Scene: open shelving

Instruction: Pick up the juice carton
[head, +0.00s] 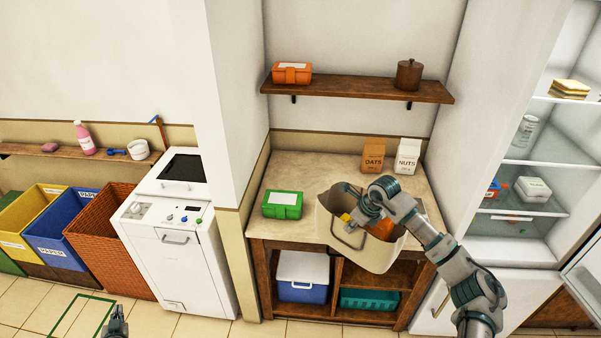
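A beige bag (341,238) with a handle stands at the front of the counter and overhangs its edge. An orange object (381,229), possibly the juice carton, shows inside it, partly hidden by my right gripper. A small yellow thing (346,217) is also at the bag's opening. My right gripper (355,208) is over the bag's opening, close to the orange object; its fingers are too small and covered to tell whether they grip anything. My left gripper (116,321) is low at the bottom left, far from the bag, its finger state unclear.
An oats box (373,155) and a nuts box (407,156) stand at the counter's back; a green box (282,204) is left of the bag. A wooden shelf (350,88) is above. An open fridge (520,205) is at right. The counter's middle is clear.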

